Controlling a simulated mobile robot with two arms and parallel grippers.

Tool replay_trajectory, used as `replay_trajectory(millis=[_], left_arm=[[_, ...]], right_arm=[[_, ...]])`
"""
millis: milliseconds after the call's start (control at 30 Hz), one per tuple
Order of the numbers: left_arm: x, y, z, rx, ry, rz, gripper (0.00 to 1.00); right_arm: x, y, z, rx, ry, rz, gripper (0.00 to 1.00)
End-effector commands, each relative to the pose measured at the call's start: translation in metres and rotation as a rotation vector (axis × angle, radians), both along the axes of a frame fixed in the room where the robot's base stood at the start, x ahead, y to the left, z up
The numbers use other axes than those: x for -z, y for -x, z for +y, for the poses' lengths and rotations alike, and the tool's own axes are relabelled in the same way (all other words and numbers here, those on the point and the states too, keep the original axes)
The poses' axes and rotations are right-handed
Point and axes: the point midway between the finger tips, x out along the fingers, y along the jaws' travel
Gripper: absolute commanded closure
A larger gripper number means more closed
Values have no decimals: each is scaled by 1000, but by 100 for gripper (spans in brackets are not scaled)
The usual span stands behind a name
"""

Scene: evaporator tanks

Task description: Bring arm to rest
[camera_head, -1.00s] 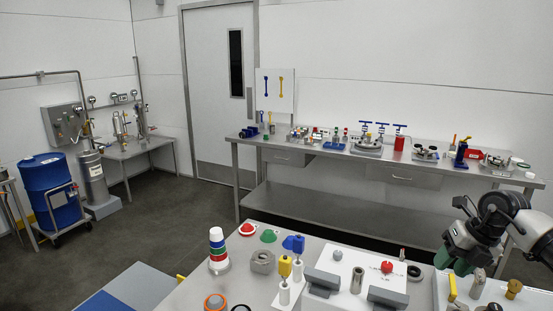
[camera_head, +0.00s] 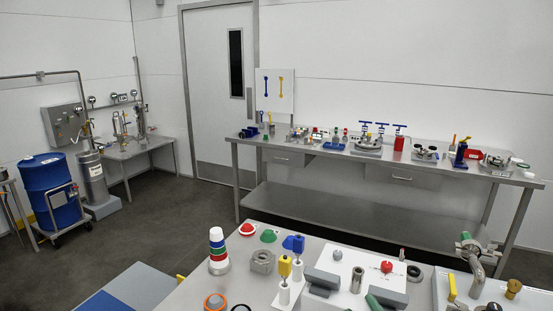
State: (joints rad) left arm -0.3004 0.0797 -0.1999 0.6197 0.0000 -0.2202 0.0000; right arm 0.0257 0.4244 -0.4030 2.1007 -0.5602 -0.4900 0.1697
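Neither of my grippers shows clearly in the head view. The right side, where my arm was, now shows a bent metal pipe with a green-marked fitting (camera_head: 470,250) standing on a white tray (camera_head: 438,290). A green rounded piece (camera_head: 373,302) lies at the bottom edge, in front of a grey block; I cannot tell what it belongs to. The near steel table (camera_head: 200,292) fills the lower middle.
The near table carries a stacked coloured signal lamp (camera_head: 217,250), a hex nut (camera_head: 262,262) and a white panel with a red button (camera_head: 386,267). A long bench (camera_head: 330,150) with several valves runs along the back wall. Floor at left is open, beside a blue drum (camera_head: 50,190).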

Motion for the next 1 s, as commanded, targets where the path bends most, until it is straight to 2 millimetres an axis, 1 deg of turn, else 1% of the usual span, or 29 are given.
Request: replay_trajectory(millis=[33,67,100,167,200,267,300,367,400,467,500,600,733,800,967,1000], left_arm=[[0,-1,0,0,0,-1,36],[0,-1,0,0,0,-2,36],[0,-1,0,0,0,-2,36],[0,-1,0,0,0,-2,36],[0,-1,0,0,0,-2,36],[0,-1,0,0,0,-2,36],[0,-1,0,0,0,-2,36],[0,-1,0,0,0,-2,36],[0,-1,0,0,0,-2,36],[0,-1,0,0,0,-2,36],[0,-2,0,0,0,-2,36],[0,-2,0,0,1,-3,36],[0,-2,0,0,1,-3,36],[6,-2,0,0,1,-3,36],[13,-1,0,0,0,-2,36],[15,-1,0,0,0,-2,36]], right_arm=[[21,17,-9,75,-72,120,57],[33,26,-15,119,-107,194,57],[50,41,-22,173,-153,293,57],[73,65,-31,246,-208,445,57],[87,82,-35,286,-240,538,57],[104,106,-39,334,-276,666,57],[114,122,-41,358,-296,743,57],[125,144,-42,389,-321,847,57],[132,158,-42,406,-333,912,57],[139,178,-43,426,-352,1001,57],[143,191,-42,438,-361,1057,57],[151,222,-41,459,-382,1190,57],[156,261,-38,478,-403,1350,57],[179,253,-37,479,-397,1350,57],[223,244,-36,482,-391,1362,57],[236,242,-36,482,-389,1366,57]])
